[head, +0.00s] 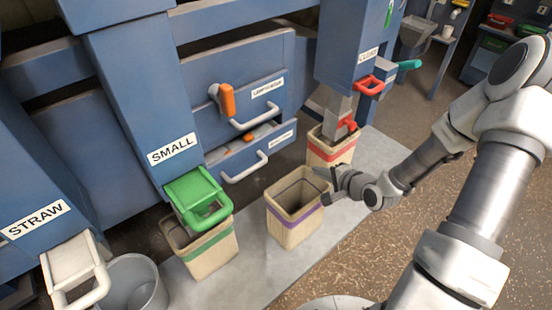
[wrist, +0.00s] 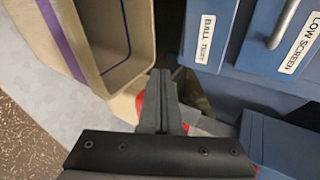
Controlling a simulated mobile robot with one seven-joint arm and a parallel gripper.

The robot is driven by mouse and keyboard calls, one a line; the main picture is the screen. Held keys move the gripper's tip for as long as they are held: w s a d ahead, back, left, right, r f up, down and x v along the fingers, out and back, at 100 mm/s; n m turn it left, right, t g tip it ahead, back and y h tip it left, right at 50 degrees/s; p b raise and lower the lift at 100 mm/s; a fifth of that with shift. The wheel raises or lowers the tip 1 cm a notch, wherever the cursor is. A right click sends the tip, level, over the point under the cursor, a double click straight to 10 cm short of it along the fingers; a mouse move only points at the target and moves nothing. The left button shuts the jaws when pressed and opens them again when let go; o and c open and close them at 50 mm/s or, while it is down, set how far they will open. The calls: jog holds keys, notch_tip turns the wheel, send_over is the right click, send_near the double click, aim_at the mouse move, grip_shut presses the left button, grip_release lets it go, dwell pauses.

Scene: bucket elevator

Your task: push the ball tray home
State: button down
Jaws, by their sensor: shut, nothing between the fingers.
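The ball tray (head: 262,152) is the lower blue drawer in the cabinet, with a pale bar handle (head: 245,166) and a white label. It stands out from the cabinet, with its open top and some orange and pale contents showing. In the wrist view its labelled front (wrist: 203,58) is at the top, right of the fingers. My gripper (head: 325,184) is shut and empty beside the purple-banded bin, to the right of the tray and apart from it. The shut fingers (wrist: 160,82) also show in the wrist view.
The purple-banded bin (head: 294,222) stands in front of the tray, close to my gripper. A red-banded bin (head: 331,151) is behind my gripper, and a green-banded bin (head: 211,255) is at left. The low screen drawer (head: 270,85) is above the tray.

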jog(key=s+a+r+n+t+y+b, duration=0.1)
jog(key=s+a+r+n+y, duration=0.1)
jog(key=a+r+y, duration=0.1)
jog(key=b, duration=0.5)
send_near(269, 143)
jog(key=w+a+f, duration=0.1)
jog(key=w+f, duration=0.1)
jog(key=w+a+f, duration=0.2)
jog(key=shift+a+f, duration=0.1)
jog(key=shift+f, duration=0.1)
jog(key=shift+w+a+r, duration=0.1)
jog(key=shift+w+a, duration=0.2)
jog(key=shift+w, duration=0.15)
jog(key=shift+w+a+r, duration=0.1)
jog(key=shift+w+a, duration=0.05)
jog(key=shift+w, duration=0.05)
jog(key=w+a, duration=0.1)
jog(key=w+a+p, duration=0.1)
jog(key=w, duration=0.1)
jog(key=shift+w+a, duration=0.35)
jog(key=shift+w, duration=0.1)
jog(key=shift+a+r, duration=0.1)
jog(key=shift+r, duration=0.05)
